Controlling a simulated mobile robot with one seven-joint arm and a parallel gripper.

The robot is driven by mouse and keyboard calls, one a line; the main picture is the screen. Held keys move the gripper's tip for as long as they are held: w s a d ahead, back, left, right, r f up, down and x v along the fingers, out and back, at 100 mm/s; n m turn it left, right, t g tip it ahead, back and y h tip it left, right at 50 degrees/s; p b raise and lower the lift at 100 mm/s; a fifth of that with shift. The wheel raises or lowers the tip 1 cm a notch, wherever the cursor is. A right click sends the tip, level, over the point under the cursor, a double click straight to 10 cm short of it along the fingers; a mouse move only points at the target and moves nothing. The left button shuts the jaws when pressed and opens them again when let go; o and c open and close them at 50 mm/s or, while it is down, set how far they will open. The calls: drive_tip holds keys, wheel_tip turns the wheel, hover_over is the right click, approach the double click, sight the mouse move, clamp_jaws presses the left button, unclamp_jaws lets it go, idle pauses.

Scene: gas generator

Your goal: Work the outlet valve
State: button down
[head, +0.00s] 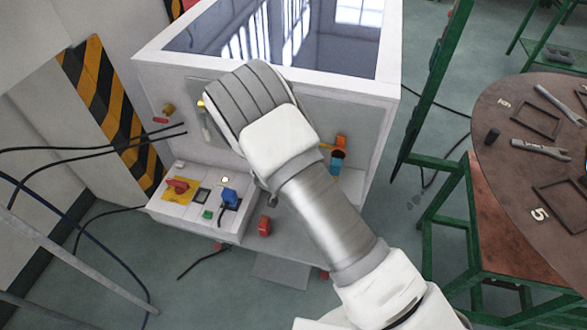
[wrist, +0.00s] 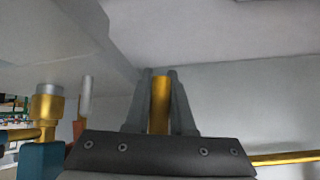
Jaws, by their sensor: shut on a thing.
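In the wrist view, my gripper (wrist: 160,74) has its two grey fingers closed on either side of an upright gold cylindrical part (wrist: 160,105). I cannot tell whether this is the outlet valve's handle. A thin gold pipe (wrist: 285,158) runs to the right behind the gripper's dark base. In the head view, my arm covers the gripper and what it holds, against the front of the white generator (head: 265,79). An orange fitting (head: 342,141) with a blue part (head: 338,157) shows on the front, right of my arm.
In the wrist view, a gold fitting (wrist: 46,108) and a blue part (wrist: 40,160) stand close on the left. In the head view, a control box (head: 200,208) with a red switch and blue plug sits low. A round table (head: 525,165) with tools stands right. Black cables run left.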

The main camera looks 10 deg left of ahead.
drive_tip(key=c, duration=0.8)
unclamp_jaws()
drive_tip(key=shift+o, duration=0.2)
drive_tip(key=shift+f+b, duration=0.15)
drive_tip(key=shift+b, duration=0.15)
